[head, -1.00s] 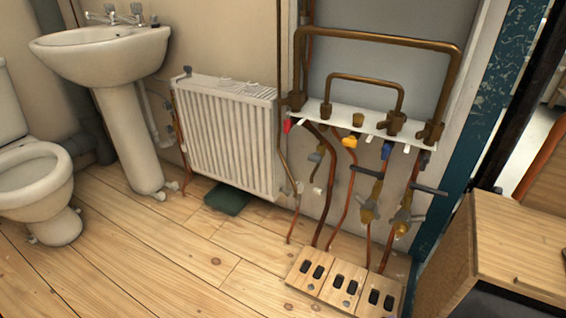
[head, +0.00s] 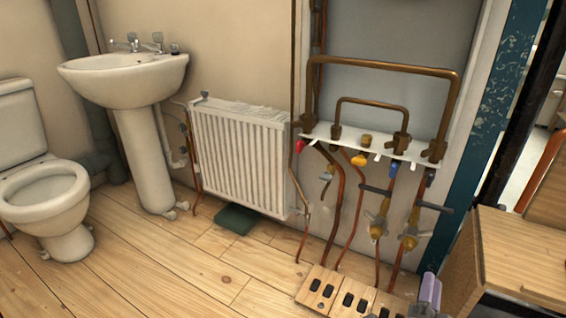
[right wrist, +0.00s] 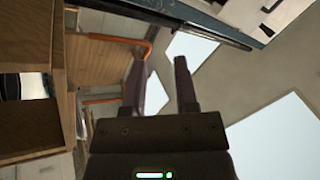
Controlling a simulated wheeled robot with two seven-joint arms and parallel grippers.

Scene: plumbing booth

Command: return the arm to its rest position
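My right gripper (head: 429,291) shows at the bottom right of the head view, only a small part of it in the picture, in front of the lower pipework and left of the wooden cabinet. In the right wrist view its two dark fingers (right wrist: 160,70) stand apart with nothing between them, so it is open and empty. The fingers point toward the ceiling side of the room in that view. My left gripper is not in view.
A wooden cabinet (head: 520,250) stands close at the right. Copper pipes with valves (head: 378,222) run down the wall to a wooden block with slots (head: 330,290). A radiator (head: 238,155), a basin (head: 125,80) and a toilet (head: 45,205) are further left.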

